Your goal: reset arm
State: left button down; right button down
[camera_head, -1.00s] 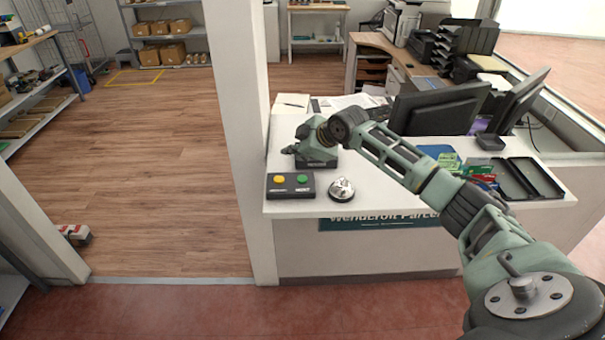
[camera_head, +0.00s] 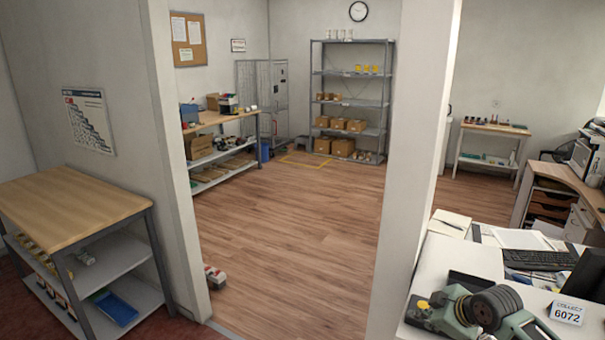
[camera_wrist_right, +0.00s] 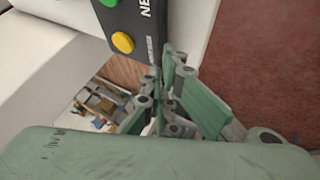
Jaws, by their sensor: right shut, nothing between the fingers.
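My right gripper (camera_head: 428,312) is green and dark grey and shows at the bottom right of the head view, over the left end of the white counter (camera_head: 459,258). It is shut and holds nothing. In the right wrist view its folded fingers (camera_wrist_right: 165,95) are close to a black button box (camera_wrist_right: 133,22) with a green and a yellow button. I cannot tell whether they touch. In the head view the box's yellow button (camera_head: 422,304) shows beside the gripper, which hides most of the box. My left gripper is not in view.
A white sign reading 6072 (camera_head: 567,313) and a keyboard (camera_head: 538,261) are on the counter. A white pillar (camera_head: 415,150) stands left of it. A wood-topped shelf table (camera_head: 70,205) is at the left. The wooden floor (camera_head: 290,220) beyond the doorway is mostly clear.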

jog(key=s+a+f+m+g, duration=0.1)
jog(key=s+a+f, duration=0.4)
jog(key=s+a, duration=0.3)
jog(key=s+a+f+m+g, duration=0.1)
jog(key=s+a+f, duration=0.5)
jog(key=s, duration=0.4)
jog(key=s+d+r+m+g+h, duration=0.2)
jog(key=s+m, duration=0.6)
jog(key=s, duration=1.2)
notch_tip(320, 180, down, 29)
jog(key=s+g+b, duration=0.1)
jog(key=s+b, duration=0.1)
jog(key=b, duration=0.2)
jog(key=s+d+f+n+g+b, duration=0.1)
jog(key=s+f+b, duration=0.3)
jog(key=s+f, duration=1.3)
notch_tip(320, 180, down, 4)
jog(key=shift+d+r+g, duration=0.2)
jog(key=shift+d+g, duration=0.1)
jog(key=shift+d, duration=0.3)
